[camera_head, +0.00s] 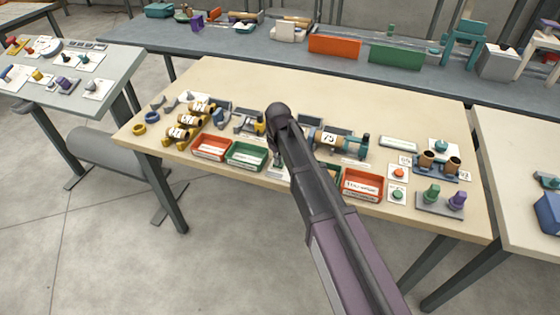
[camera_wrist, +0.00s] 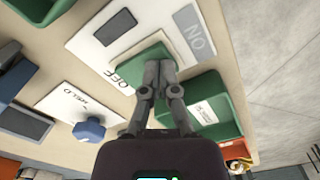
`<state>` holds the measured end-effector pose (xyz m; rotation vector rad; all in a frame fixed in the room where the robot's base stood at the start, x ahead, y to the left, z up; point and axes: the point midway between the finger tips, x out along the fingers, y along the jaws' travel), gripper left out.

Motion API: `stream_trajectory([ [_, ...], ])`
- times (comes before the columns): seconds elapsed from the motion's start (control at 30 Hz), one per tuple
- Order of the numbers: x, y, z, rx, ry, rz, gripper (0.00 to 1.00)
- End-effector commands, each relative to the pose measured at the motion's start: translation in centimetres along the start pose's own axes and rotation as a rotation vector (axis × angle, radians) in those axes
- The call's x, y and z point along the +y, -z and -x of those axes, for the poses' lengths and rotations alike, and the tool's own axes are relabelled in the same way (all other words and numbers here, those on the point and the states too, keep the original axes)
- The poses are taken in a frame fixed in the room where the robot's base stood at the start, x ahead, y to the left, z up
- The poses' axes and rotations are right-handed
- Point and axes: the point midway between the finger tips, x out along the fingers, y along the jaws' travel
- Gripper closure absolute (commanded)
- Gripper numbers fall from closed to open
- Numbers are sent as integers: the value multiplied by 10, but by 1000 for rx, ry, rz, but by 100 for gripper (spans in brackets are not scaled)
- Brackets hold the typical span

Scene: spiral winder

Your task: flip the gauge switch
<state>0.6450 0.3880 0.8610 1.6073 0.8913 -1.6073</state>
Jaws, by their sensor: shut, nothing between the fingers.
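In the wrist view, the gauge switch is a green block (camera_wrist: 138,66) on a white plate (camera_wrist: 84,46) with a dark rectangular window. The plate carries an OFF label beside the block and an ON label, seen upside down, toward the upper right. My gripper (camera_wrist: 160,66) is shut and empty, its fingertips together over the green block's right part, hiding some of it. I cannot tell whether they touch it. In the head view, my arm hides the gripper and most of the switch area.
A HOLD plate with a blue knob (camera_wrist: 89,129) lies left of my fingers. A green bin (camera_wrist: 222,112) stands close on the right. In the head view, a red bin (camera_head: 211,148) and an orange-red bin (camera_head: 362,186) line the table's front edge, with bare tabletop (camera_head: 240,85) behind.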

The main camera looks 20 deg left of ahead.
Motion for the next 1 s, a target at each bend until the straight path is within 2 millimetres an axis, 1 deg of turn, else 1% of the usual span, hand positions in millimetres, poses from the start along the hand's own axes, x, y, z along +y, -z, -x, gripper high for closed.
stream_trajectory([
  [0.2, 0, 0, -3, 0, 0, 0, 100],
  [0.37, 0, 0, 0, 0, 0, 0, 100],
  [1.0, 0, 0, 35, 0, 0, 0, 100],
])
